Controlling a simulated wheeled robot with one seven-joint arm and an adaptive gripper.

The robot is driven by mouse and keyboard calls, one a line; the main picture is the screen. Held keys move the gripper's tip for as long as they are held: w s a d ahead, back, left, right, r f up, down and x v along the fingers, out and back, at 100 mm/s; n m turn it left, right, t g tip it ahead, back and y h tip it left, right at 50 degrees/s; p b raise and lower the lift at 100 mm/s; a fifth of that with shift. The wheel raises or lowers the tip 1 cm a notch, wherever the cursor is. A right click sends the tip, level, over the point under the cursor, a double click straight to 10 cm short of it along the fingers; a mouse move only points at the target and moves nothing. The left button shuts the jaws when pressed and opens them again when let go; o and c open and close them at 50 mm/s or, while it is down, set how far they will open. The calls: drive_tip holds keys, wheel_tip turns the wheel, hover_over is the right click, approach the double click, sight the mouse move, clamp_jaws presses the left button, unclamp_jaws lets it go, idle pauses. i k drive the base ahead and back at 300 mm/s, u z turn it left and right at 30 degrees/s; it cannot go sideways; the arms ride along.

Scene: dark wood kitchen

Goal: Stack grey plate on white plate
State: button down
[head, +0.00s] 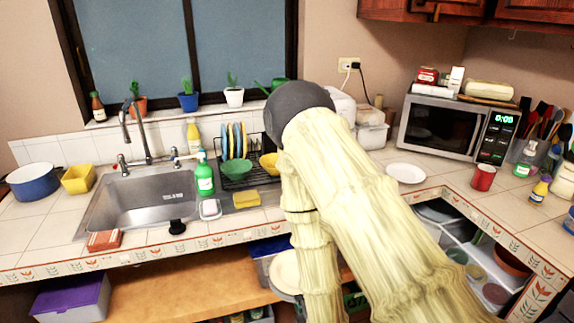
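A white plate (405,173) lies flat on the tiled counter in front of the microwave, with nothing on it. My arm rises from the lower right to a dark round joint in front of the counter, then runs down again. Several coloured plates (234,140) stand upright in the dish rack.
The sink (150,198) with a tall faucet is at the left. A green bottle (204,178) and yellow sponge (246,198) are near the rack. Open shelves lie below.

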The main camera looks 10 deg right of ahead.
sight(411, 178)
drive_tip(key=k, duration=0.5)
drive_tip(key=z, duration=1.15)
drive_tip(key=i, duration=1.35)
drive_tip(key=u, duration=0.05)
